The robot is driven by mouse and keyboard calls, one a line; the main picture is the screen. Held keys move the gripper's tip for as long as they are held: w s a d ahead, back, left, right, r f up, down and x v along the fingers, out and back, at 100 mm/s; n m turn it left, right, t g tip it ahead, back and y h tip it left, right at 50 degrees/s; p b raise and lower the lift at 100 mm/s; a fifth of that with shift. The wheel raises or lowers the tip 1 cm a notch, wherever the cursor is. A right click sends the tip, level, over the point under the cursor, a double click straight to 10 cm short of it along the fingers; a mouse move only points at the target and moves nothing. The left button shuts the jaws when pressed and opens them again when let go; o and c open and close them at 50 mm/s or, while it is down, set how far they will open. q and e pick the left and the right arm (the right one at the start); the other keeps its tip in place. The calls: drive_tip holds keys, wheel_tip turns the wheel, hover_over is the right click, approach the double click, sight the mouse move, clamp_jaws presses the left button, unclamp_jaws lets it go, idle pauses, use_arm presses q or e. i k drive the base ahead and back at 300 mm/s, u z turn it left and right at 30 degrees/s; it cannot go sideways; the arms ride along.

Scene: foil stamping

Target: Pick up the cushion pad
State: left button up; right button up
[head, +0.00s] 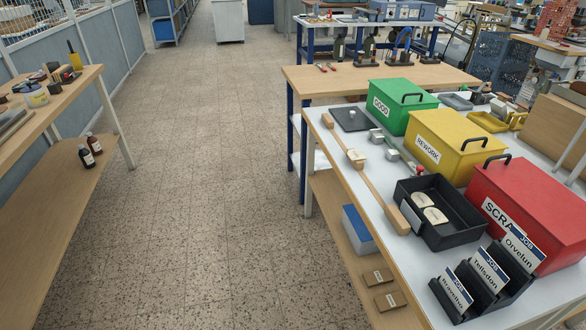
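Neither of my grippers shows in the head view. A dark grey, flat square piece (352,121) lies at the far left of the white-topped bench, beside the green GOOD box, with a small silvery knob on or next to it. It may be the cushion pad, but I cannot tell for sure. A black open tray (462,236) nearer on the same bench holds cream-coloured pieces (435,214). Another small cream piece (357,157) sits at the long wooden bar on the bench.
Green (398,90), yellow (455,130) and red (525,200) lidded boxes line the bench. Black JOB card holders (470,297) stand at its near end. A wooden table (55,150) with bottles stands at left. The floor (190,180) between is clear.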

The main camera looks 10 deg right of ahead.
sight(354, 155)
drive_tip(key=u, duration=0.3)
drive_tip(key=k, duration=0.45)
drive_tip(key=u, duration=0.05)
drive_tip(key=i, duration=1.7)
drive_tip(key=z, duration=1.9)
drive_tip(key=i, duration=0.7)
drive_tip(key=z, duration=0.8)
